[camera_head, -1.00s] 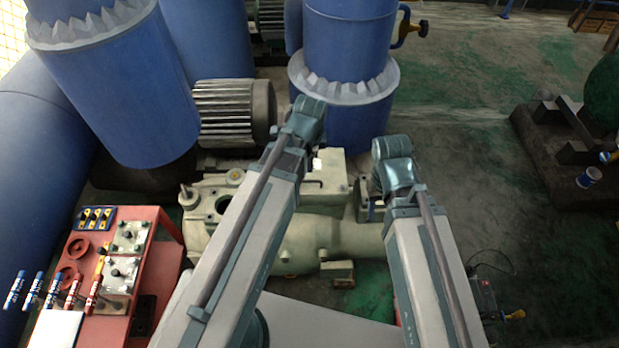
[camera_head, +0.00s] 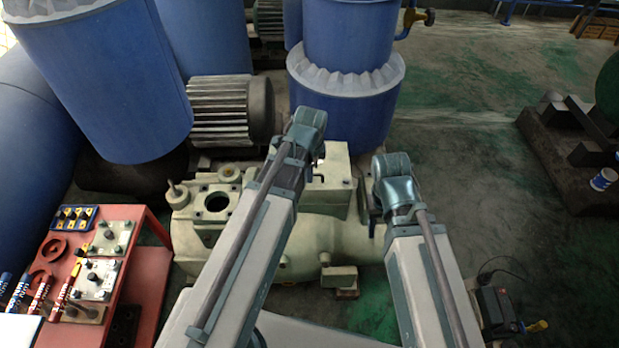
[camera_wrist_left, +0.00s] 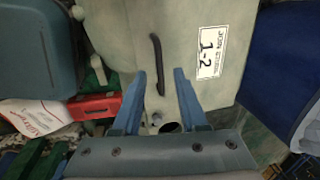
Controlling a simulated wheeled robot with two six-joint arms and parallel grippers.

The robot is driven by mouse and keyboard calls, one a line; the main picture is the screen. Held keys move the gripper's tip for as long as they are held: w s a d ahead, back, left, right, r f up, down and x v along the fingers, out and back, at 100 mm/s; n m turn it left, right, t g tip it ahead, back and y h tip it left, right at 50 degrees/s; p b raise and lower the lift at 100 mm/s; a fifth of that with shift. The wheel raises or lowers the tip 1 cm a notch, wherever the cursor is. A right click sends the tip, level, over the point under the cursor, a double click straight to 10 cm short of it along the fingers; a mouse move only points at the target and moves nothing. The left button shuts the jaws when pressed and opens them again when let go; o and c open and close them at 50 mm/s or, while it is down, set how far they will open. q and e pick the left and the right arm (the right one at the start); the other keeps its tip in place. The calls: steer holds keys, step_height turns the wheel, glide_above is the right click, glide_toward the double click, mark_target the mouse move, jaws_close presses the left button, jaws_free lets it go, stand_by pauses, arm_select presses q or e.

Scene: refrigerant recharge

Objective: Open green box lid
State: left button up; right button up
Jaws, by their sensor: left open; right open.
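The pale green box lid (camera_wrist_left: 185,45) fills the upper middle of the left wrist view, with a black bar handle (camera_wrist_left: 155,55) and a white label (camera_wrist_left: 208,52) reading "1-2". It looks closed. My left gripper (camera_wrist_left: 160,73) is open, with one blue finger on each side of the handle's lower part. I cannot tell whether the fingers touch the lid. In the head view the pale green box (camera_head: 330,192) sits on the machine, partly hidden by my left arm. My right arm's end shows right of the box, but its gripper is not in view.
A red bench (camera_head: 145,275) with tools and parts stands at the left. Blue tanks (camera_head: 345,110) and a grey motor (camera_head: 222,110) stand behind the machine. A dark power unit (camera_head: 497,310) sits at the lower right.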

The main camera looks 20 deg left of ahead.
arm_select(q)
steer(key=shift+w+f, duration=0.1)
steer(key=shift+f, duration=0.3)
jaws_close()
stand_by(1.2)
